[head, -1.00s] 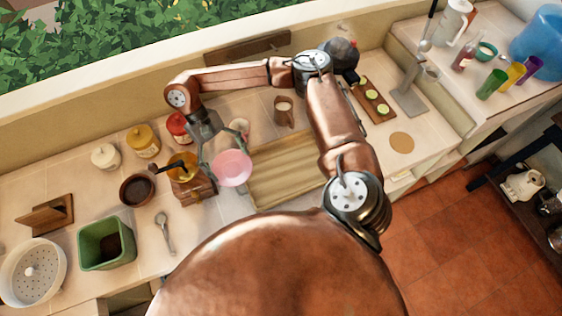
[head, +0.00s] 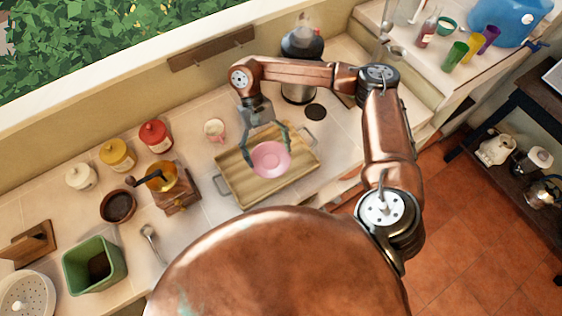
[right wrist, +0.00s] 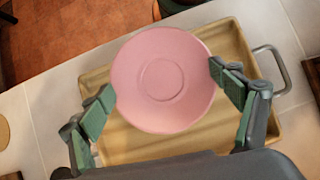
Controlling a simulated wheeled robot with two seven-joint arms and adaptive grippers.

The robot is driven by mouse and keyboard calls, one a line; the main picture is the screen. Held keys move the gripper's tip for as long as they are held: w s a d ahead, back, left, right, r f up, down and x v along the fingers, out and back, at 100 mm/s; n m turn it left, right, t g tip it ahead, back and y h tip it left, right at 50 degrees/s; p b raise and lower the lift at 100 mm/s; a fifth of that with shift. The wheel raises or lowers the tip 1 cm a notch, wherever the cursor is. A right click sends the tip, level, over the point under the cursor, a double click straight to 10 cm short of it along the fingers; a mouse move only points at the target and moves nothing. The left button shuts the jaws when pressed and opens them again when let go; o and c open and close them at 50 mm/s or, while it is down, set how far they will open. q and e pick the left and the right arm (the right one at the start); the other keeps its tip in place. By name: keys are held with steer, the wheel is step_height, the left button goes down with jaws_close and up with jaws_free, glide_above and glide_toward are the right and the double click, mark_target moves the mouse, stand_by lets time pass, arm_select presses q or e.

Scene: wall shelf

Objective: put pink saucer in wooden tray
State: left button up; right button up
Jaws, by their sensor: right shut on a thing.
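The pink saucer (head: 271,159) is between the fingers of my right gripper (head: 268,155). In the right wrist view the saucer (right wrist: 162,80) faces the camera, with a green-padded finger at each side of its rim; the gripper (right wrist: 163,92) is shut on it. The wooden tray (head: 233,190) lies on the counter directly behind and under the saucer, and its bare floor shows around it in the right wrist view (right wrist: 240,125). The saucer looks held over the tray; the exact gap beneath is hard to tell. My left gripper is not in view.
A pink-white mug (head: 214,130) stands just behind the tray. A coffee grinder (head: 176,190) is to its left, with several lidded jars (head: 117,154) behind.

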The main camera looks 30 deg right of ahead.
steer(key=s+a+r+m+t+y+p, duration=0.1)
steer(key=s+a+r+m+t+y, duration=0.25)
steer(key=s+m, duration=0.45)
steer(key=s+a+r+m+t+y+p, duration=0.15)
steer(key=s+a+m+t, duration=0.3)
steer(key=m, duration=0.65)
steer(key=p, duration=0.1)
glide_above(252, 174)
steer(key=shift+m+t+y, duration=0.3)
steer(key=shift+y, duration=0.1)
step_height(252, 174, down, 9)
steer(key=shift+s+r, duration=0.15)
steer(key=shift+f, duration=0.2)
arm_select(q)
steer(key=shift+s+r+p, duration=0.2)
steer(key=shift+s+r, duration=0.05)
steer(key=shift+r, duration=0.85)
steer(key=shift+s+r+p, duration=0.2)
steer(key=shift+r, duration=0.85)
arm_select(e)
steer(key=shift+w+f, duration=0.2)
steer(key=shift+f, duration=0.75)
steer(key=shift+w+f, duration=0.2)
steer(key=shift+f, duration=0.7)
steer(key=o, duration=1.8)
steer(key=shift+c, duration=0.2)
